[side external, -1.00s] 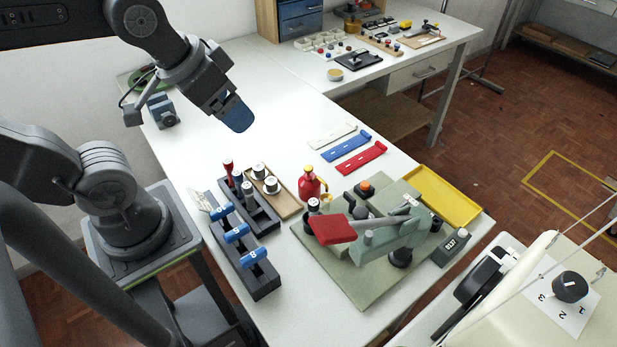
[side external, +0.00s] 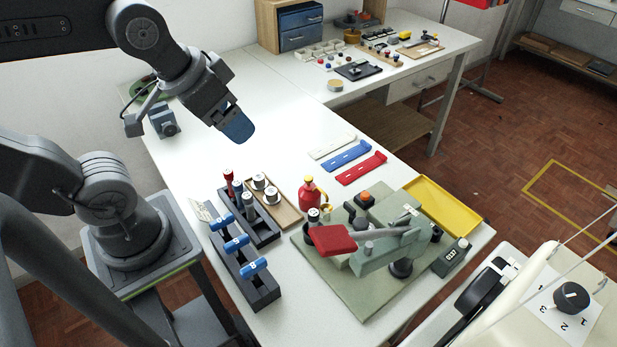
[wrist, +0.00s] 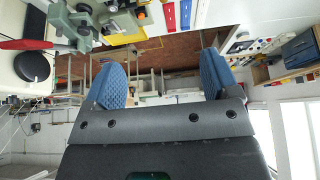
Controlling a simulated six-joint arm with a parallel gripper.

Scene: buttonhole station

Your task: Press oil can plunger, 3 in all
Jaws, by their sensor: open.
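The oil can (side external: 311,192) is a small red can with a yellow top. It stands upright on the white table, behind the green press and to the right of the wooden tray. My gripper (side external: 238,130) hangs above the table at the upper left of the can, well apart from it. In the wrist view its two blue padded fingers (wrist: 163,80) are wide apart with nothing between them. I cannot make out the can clearly in the wrist view, and its plunger is too small to see in detail.
The green press (side external: 375,250) with a red-handled lever (side external: 332,239) stands in front of the can. Black racks (side external: 245,262) and a wooden tray (side external: 275,200) lie to its left. Coloured strips (side external: 350,155) lie behind, a yellow tray (side external: 445,203) right. The table under my gripper is clear.

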